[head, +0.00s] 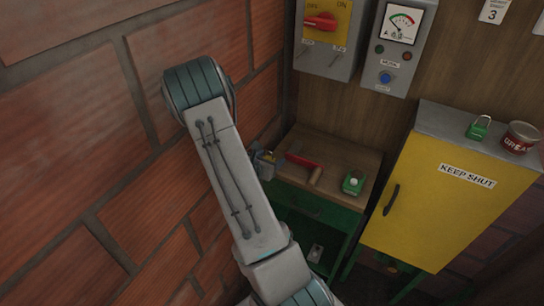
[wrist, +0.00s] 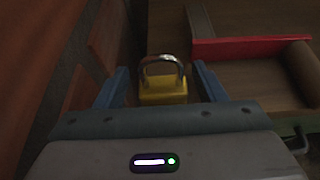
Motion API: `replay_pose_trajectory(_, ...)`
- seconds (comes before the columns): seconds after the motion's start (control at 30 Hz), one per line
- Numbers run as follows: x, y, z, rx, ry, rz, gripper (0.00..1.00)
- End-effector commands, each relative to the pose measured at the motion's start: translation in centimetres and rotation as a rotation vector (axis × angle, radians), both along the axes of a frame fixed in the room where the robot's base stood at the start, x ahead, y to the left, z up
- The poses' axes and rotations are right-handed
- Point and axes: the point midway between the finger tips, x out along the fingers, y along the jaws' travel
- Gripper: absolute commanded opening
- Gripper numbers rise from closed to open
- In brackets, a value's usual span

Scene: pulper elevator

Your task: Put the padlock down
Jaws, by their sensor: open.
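A yellow padlock (wrist: 163,92) with a silver shackle sits between the two blue fingers of my gripper (wrist: 161,85) in the wrist view. The fingers are open, with a gap on each side of the padlock. In the head view my gripper (head: 262,163) is at the left end of the small wooden bench top (head: 340,153), close to the brick wall. The padlock is small and mostly hidden there. Whether its underside rests on the bench cannot be told.
A red tool (head: 303,162) with a wooden handle lies right of my gripper. A green item (head: 353,184) is at the bench's right. The yellow cabinet (head: 430,205) carries a green padlock (head: 478,127) and a red can (head: 520,138). Control boxes (head: 399,45) hang behind.

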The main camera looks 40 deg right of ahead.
Motion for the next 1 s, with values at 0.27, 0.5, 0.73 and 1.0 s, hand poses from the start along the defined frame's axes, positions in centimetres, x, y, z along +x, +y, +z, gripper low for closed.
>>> replay_pose_trajectory(0.27, 0.11, -0.21, -0.17, 0.001, 0.001, 0.001, 0.64)
replay_pose_trajectory(0.5, 0.11, -0.20, -0.16, 0.000, 0.001, 0.001, 0.13)
replay_pose_trajectory(0.73, 0.10, -0.21, -0.11, 0.000, 0.000, 0.000, 0.09)
replay_pose_trajectory(1.0, 0.13, -0.24, 0.78, -0.001, -0.001, 0.000, 0.09)
